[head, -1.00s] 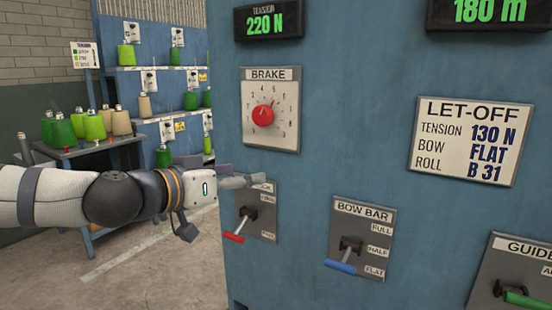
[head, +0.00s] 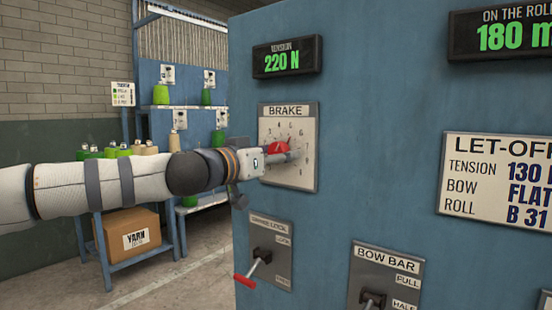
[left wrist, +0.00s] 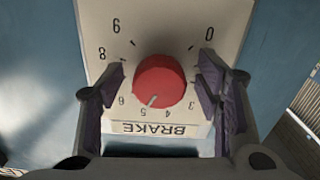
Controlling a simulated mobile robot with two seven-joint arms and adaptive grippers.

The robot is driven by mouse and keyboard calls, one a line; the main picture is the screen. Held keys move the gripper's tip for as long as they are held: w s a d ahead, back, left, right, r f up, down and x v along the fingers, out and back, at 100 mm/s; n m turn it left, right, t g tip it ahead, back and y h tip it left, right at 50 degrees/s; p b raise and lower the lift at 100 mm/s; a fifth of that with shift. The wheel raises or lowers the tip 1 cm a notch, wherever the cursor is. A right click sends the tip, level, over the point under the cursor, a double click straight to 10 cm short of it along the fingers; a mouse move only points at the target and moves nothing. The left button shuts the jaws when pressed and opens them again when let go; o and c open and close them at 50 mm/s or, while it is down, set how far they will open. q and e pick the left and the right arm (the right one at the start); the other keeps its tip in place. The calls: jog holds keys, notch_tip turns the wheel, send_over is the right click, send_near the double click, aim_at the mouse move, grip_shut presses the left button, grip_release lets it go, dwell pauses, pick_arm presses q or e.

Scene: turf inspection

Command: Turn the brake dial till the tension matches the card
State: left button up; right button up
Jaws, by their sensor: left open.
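The brake dial is a red round knob (head: 279,147) on a pale numbered plate (head: 304,178) on the blue machine front. In the left wrist view the knob (left wrist: 160,82) shows upside down, its pale pointer mark near 5. My left gripper (head: 284,157) is at the knob; in the wrist view its open fingers (left wrist: 163,68) stand either side of it, with visible gaps. The tension display (head: 287,57) reads 220 N. The let-off card (head: 497,187), cut off at the right edge, shows tension 130, bow flat, roll B 31. My right gripper is not in view.
Below the dial is a brake lock plate with a red-handled lever (head: 257,262). The bow bar plate (head: 398,262) is lower right. An "on the roll" display (head: 500,35) reads 180 m. Shelves with yarn cones (head: 161,94) and a yarn box (head: 131,240) stand behind at left.

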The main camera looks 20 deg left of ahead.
pick_arm(q)
jog(key=c, duration=1.2)
jog(key=shift+o, duration=0.2)
jog(key=shift+n, duration=0.3)
